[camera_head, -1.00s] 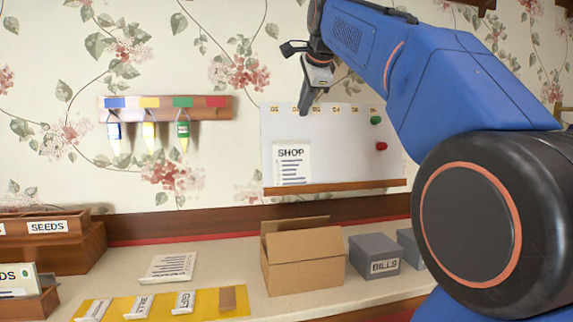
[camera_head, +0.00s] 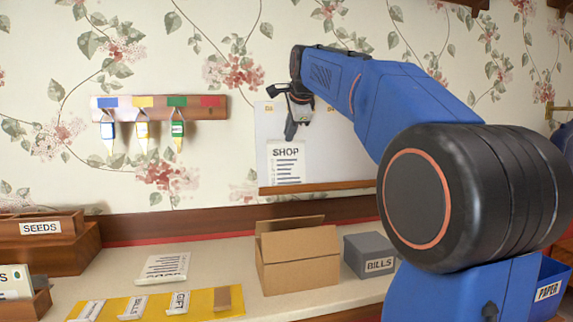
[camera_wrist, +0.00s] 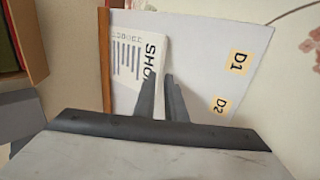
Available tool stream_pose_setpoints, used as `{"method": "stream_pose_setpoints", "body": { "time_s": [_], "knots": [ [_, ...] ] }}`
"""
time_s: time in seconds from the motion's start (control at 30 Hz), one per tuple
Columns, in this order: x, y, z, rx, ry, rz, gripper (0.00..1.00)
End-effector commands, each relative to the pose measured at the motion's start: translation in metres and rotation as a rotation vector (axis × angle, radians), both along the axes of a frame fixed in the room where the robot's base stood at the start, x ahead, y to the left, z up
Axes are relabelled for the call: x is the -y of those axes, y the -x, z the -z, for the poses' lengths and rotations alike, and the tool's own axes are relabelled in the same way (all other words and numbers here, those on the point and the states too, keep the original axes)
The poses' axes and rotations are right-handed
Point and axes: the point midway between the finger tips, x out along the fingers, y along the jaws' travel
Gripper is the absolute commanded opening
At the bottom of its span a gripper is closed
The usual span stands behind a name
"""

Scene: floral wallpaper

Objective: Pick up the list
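A white list headed SHOP (camera_head: 288,165) with printed lines is on the pale board on the wall, just above its wooden ledge. It also shows, turned sideways, in the wrist view (camera_wrist: 128,60). My gripper (camera_head: 291,137) is in front of the board, just above the list's heading. In the wrist view its two dark fingers (camera_wrist: 164,76) point toward the SHOP end of the list and cover part of it.
An open cardboard box (camera_head: 299,258) and a grey BILLS box (camera_head: 370,256) stand on the counter below. Another printed paper (camera_head: 163,268) lies left of the box, behind a yellow strip (camera_head: 205,302) with labels. Tagged items hang from a wall rack (camera_head: 214,107).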

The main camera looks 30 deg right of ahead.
Motion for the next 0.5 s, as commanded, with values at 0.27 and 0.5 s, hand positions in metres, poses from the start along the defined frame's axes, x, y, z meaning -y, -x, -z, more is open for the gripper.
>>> {"method": "stream_pose_setpoints", "body": {
  "time_s": [0.27,0.5],
  "knots": [
    [0.005,-0.019,0.018,0.000,0.000,0.000,0.11],
    [0.005,-0.019,0.018,0.000,0.000,0.000,0.00]
  ]
}}
